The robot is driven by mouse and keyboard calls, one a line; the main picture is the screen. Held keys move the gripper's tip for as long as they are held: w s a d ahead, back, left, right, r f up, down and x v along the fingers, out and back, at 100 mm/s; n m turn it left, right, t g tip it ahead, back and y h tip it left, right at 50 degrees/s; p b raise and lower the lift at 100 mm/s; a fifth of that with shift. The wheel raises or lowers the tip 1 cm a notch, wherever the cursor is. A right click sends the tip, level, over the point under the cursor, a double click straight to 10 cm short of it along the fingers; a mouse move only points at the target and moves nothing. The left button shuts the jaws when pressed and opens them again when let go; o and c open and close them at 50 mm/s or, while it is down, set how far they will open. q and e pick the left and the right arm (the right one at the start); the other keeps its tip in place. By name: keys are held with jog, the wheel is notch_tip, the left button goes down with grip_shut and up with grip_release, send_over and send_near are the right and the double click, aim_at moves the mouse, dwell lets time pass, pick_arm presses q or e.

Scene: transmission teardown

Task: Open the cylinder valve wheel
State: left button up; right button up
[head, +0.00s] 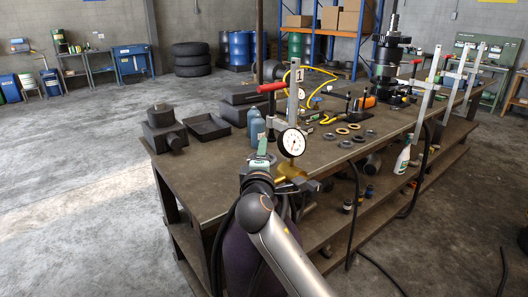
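A purple cylinder (244,250) stands upright at the near end of the workbench, partly hidden by my arm. Brass-coloured fittings (290,170) show above it, below a round white dial gauge (292,142). I cannot make out the valve wheel; my wrist and the fittings overlap that area. My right arm rises from the bottom edge and bends at a dark elbow-like joint. Its hand end (260,167) is beside the fittings, in front of the bench edge. The fingers are too small and overlapped to tell open from shut. My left gripper is not in view.
The long dark workbench (215,185) carries a black tray (207,127), blue bottles (256,128), metal rings (346,143) and a tall gear assembly (386,60). Clamp posts with red handles (270,87) stand along it. Black hoses hang at its side. The concrete floor at left is clear.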

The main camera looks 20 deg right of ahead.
grip_shut()
dwell(0.3)
dwell(0.3)
